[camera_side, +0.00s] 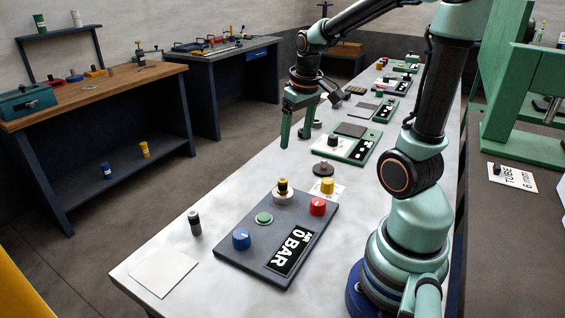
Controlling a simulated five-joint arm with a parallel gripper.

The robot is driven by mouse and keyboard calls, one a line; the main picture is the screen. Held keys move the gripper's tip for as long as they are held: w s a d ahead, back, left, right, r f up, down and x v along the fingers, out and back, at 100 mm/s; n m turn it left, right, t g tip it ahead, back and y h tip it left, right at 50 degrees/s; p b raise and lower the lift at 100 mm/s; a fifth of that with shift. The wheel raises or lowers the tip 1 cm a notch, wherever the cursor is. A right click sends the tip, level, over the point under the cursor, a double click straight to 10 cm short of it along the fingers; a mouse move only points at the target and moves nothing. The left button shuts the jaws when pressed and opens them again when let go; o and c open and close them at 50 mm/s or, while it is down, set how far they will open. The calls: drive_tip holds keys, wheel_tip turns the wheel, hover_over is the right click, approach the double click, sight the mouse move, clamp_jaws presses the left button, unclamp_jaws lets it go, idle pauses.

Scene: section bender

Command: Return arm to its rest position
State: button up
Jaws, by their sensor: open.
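My gripper (299,122) is at the end of my green and black arm, pointing down above the long pale table (180,232). Its jaws are open, with nothing seen between them. It hangs clear of the table top, behind the grey control panel (232,255). My arm reaches up from its base at the right front and bends over to the left, and its upper part leaves the top of the picture.
Green-edged devices (352,150) line the table behind. A green machine (520,125) stands at right.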

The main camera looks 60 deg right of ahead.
drive_tip(key=a+r+n+t, duration=0.1)
drive_tip(key=a+r, duration=0.1)
drive_tip(key=a, duration=0.6)
drive_tip(key=s+a+r+n+t+y, duration=0.1)
drive_tip(key=a+r+n+t, duration=0.1)
drive_tip(key=a, duration=0.6)
drive_tip(key=shift+s+a+r+t, duration=0.3)
drive_tip(key=shift+r, duration=0.45)
